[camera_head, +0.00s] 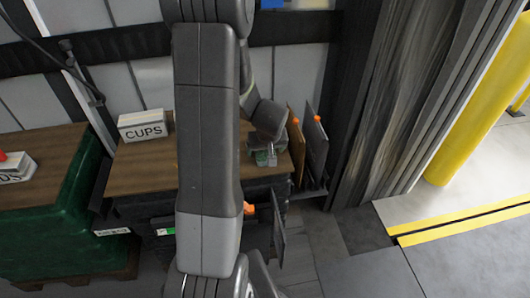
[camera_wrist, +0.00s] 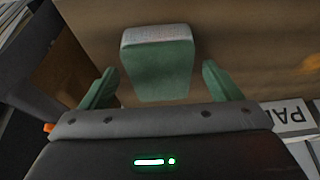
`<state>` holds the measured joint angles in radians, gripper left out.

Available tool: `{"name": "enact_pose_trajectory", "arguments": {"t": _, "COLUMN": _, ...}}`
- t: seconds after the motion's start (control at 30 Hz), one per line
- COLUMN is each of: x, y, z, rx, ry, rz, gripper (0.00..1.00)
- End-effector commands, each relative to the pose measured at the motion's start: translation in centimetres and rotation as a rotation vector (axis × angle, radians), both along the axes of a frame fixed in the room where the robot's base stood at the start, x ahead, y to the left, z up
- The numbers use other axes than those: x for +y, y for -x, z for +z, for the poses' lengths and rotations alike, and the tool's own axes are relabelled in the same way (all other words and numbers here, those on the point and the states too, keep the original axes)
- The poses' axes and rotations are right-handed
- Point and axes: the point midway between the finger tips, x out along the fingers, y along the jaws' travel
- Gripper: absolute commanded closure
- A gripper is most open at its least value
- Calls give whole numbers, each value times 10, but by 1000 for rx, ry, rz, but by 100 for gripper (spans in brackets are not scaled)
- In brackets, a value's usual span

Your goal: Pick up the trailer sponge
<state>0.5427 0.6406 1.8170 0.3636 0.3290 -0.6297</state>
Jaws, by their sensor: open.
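The sponge (camera_wrist: 158,72) is a green block with a paler, speckled end face. It lies on the brown tabletop in the wrist view. My gripper (camera_wrist: 159,75) is open, with one green finger to the left of the sponge and one to the right. A gap shows between the sponge and each finger. In the head view my gripper (camera_head: 267,156) is low over the right part of the wooden tabletop (camera_head: 145,180). The sponge is too small and too covered there to tell from the fingers.
A white box marked CUPS (camera_head: 142,126) stands at the back left of the tabletop. Upright panels with orange clips (camera_head: 316,147) stand at its right edge. A green crate (camera_head: 60,225) is at the left. A partly seen lettered label (camera_wrist: 292,117) shows at the right of the wrist view.

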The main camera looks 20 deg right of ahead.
Motion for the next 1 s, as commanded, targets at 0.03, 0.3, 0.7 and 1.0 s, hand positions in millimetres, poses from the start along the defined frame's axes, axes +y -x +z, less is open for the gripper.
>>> {"name": "enact_pose_trajectory", "arguments": {"t": 0.03, "x": 0, "y": -1, "z": -2, "rx": 0, "ry": 0, "rz": 1, "gripper": 15}}
{"name": "enact_pose_trajectory", "arguments": {"t": 0.3, "x": 0, "y": -1, "z": -3, "rx": -1, "ry": 2, "rz": 1, "gripper": 19}}
{"name": "enact_pose_trajectory", "arguments": {"t": 0.7, "x": 0, "y": -1, "z": -3, "rx": -1, "ry": 2, "rz": 1, "gripper": 67}}
{"name": "enact_pose_trajectory", "arguments": {"t": 1.0, "x": -1, "y": -2, "z": 10, "rx": -3, "ry": 3, "rz": 1, "gripper": 67}}
